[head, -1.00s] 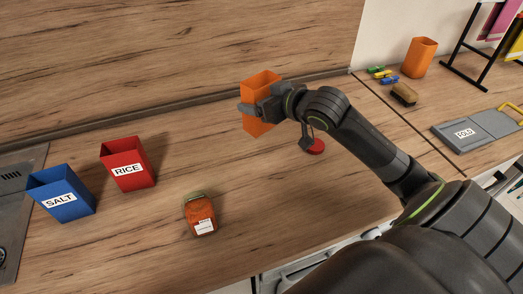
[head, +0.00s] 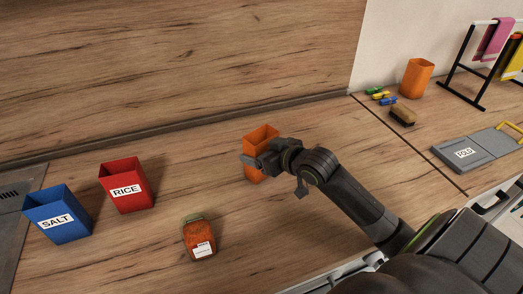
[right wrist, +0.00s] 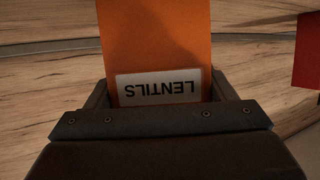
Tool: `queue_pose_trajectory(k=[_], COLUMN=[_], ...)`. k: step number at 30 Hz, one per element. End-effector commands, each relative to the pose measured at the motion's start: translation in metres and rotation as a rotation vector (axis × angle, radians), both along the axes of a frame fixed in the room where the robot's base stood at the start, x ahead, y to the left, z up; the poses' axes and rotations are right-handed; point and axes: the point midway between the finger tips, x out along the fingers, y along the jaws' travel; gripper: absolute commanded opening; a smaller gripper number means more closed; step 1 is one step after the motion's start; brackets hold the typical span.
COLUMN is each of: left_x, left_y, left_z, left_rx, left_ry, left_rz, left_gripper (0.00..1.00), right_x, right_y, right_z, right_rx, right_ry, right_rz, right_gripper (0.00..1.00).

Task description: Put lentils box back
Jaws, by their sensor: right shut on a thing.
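The orange lentils box (head: 259,134) is upright, open at the top, in the middle of the counter area in the head view. My right gripper (head: 250,161) is shut on it from the front right. In the right wrist view the lentils box (right wrist: 155,40) sits between the fingers, its LENTILS label upside down. I cannot tell whether its base touches the counter. The red RICE box (head: 126,188) and the blue SALT box (head: 57,214) stand to the left of it. My left gripper is not in view.
A jar (head: 199,239) of orange-red contents stands in front. At the back right are another orange container (head: 416,77), a brush (head: 402,116), small coloured items (head: 380,95) and a grey folding board (head: 466,153). Bare counter lies between the RICE box and the lentils box.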

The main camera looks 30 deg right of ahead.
Motion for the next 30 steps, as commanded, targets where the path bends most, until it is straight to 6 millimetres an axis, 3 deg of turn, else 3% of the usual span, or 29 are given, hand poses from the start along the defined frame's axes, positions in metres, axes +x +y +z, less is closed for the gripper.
queue_pose_trajectory(k=[1, 2, 7, 17, 30], left_x=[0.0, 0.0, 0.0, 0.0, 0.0], left_y=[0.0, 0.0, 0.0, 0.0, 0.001], left_z=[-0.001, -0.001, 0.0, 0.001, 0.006], left_rx=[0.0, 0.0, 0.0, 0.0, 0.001], left_ry=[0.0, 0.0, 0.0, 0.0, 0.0], left_rz=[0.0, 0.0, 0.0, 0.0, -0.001], left_gripper=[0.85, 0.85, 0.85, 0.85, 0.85], right_x=[0.0, 0.0, 0.0, 0.0, -0.06], right_y=[0.0, 0.0, 0.0, 0.0, -0.01], right_z=[-0.002, -0.003, -0.002, 0.002, 0.026], right_rx=[0.001, 0.001, 0.0, -0.001, -0.006], right_ry=[0.0, 0.001, 0.001, 0.0, 0.004], right_rz=[0.0, 0.0, 0.0, 0.0, 0.002], right_gripper=[0.45, 0.78, 0.99, 0.99, 0.99])
